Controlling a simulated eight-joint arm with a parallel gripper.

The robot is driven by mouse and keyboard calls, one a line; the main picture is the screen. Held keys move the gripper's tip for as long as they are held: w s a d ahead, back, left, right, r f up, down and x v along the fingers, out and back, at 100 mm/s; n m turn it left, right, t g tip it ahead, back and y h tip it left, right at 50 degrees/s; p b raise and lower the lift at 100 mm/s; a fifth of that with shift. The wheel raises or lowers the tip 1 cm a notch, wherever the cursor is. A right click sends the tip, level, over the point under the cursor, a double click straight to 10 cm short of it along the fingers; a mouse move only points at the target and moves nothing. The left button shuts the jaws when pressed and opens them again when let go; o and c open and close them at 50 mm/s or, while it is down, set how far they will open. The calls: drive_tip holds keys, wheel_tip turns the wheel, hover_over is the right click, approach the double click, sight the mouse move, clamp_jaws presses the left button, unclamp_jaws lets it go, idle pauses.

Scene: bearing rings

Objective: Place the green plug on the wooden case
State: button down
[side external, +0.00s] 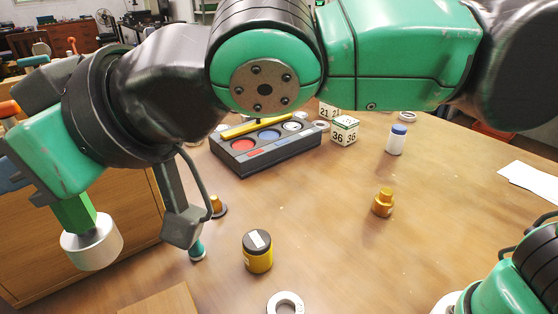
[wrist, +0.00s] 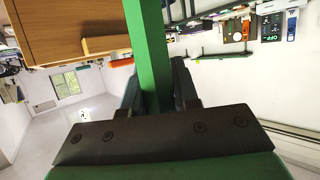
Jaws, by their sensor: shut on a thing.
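My gripper (wrist: 157,88) is shut on the green plug, a square green bar (wrist: 152,45) that runs between its dark fingers and out of the top of the wrist view. In the side view the green plug (side external: 75,213) hangs at the far left with a white round piece (side external: 93,245) at its lower end. A light wooden block (side external: 165,302), cut off by the bottom edge, looks like the wooden case. The plug is up and left of it in the picture, apart from it. The fingertips are hidden in the side view.
On the table stand a yellow jar with a black lid (side external: 257,252), a white ring (side external: 286,304), a teal plug (side external: 197,251), a brass plug (side external: 383,203), a white bottle (side external: 396,139) and a dark tray (side external: 270,152). The table's right middle is mostly clear.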

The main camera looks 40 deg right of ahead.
wheel_tip(320, 180, down, 18)
idle(0.6)
drive_tip(key=shift+f, duration=0.1)
drive_tip(key=c, duration=0.7)
unclamp_jaws()
drive_tip(key=shift+o, duration=0.2)
